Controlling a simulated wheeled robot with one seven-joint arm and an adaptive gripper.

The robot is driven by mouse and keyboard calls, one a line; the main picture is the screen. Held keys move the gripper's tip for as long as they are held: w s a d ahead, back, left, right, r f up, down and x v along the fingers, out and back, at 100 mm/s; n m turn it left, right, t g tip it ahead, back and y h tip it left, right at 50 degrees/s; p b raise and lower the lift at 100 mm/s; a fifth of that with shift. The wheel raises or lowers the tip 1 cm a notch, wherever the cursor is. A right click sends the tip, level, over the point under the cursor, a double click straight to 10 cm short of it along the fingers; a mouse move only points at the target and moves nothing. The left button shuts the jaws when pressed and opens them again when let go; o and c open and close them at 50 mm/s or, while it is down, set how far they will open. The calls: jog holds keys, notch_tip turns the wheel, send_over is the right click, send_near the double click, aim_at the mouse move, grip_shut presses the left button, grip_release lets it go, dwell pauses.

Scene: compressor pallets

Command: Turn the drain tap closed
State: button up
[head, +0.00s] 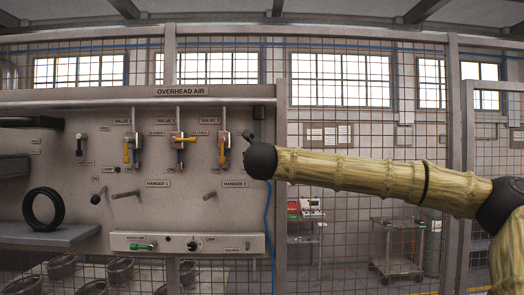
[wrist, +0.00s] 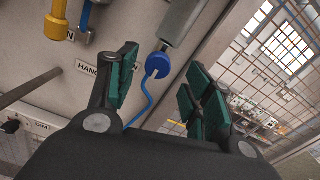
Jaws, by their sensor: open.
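In the wrist view, a round blue knob (wrist: 157,65) sits at the lower end of a grey cylinder (wrist: 183,22), and a blue hose (wrist: 148,95) runs down from it. It may be the drain tap; no readable label confirms this. My gripper (wrist: 163,82) is open, with green-padded fingers either side of the knob in the picture. I see no contact, and cannot tell the depth between them. In the head view, my gripper (head: 254,146) is at the right end of the board; my wrist hides what is behind it. A green lever (head: 141,247) lies sideways on the lower panel.
The OVERHEAD AIR board (head: 70,150) carries several valves with yellow handles, including valve 2 (head: 182,138). Hanger pegs (head: 210,195) stick out below. A black ring (head: 43,208) stands on a grey shelf (head: 50,237). Mesh fencing (head: 345,180) and a cart (head: 395,250) are to the right.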

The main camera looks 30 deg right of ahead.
jog(key=shift+p+x, duration=0.6)
jog(key=shift+x, duration=1.05)
